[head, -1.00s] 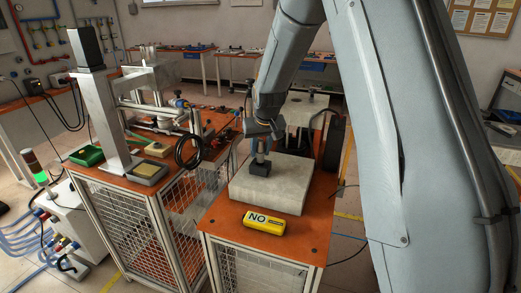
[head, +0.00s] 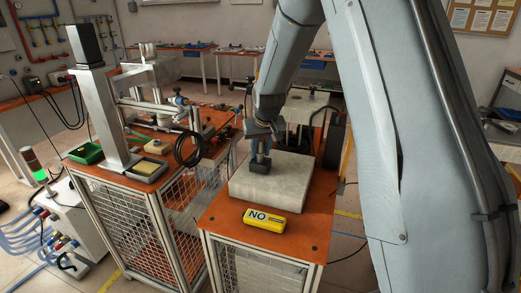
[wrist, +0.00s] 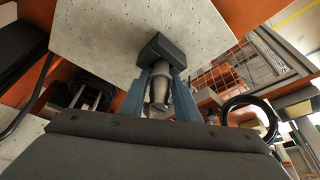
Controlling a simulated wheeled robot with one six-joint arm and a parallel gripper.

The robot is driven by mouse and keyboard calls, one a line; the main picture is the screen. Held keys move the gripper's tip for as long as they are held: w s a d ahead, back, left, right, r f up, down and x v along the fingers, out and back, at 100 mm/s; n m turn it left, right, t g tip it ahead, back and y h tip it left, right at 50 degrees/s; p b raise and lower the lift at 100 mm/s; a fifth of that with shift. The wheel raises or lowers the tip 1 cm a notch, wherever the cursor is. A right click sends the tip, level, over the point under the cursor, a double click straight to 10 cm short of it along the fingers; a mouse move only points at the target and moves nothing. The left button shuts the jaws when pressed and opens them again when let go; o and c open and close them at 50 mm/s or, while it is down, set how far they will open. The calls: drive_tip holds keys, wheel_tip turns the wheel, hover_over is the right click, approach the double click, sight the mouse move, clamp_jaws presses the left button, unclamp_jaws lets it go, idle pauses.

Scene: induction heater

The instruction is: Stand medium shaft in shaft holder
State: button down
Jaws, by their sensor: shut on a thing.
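The medium shaft (wrist: 158,84) is grey metal with a stepped shape, seen between the two blue fingers of my gripper (wrist: 161,73) in the wrist view. My gripper is shut on it. The far end of the shaft meets a small dark block (wrist: 160,47), which looks like the shaft holder. I cannot tell how deep the shaft sits in it. In the head view the dark block (head: 257,167) is on the pale slab, with my gripper (head: 261,154) right above it; the shaft is mostly hidden there by the fingers.
The pale slab (head: 270,186) lies on an orange-topped cart (head: 228,224). A yellow "NO" box (head: 265,224) lies in front of the slab. A second cart at left holds a metal column (head: 98,115), a green tray (head: 87,153) and a black cable coil (head: 189,149).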

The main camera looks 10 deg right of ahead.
drive_tip(key=shift+f+b, duration=0.3)
drive_tip(key=shift+f, duration=0.35)
drive_tip(key=c, duration=1.5)
unclamp_jaws()
drive_tip(key=shift+o, duration=1.2)
drive_tip(key=shift+s+f, duration=0.1)
drive_tip(key=shift+b+v, duration=1.05)
drive_tip(key=shift+v, duration=3)
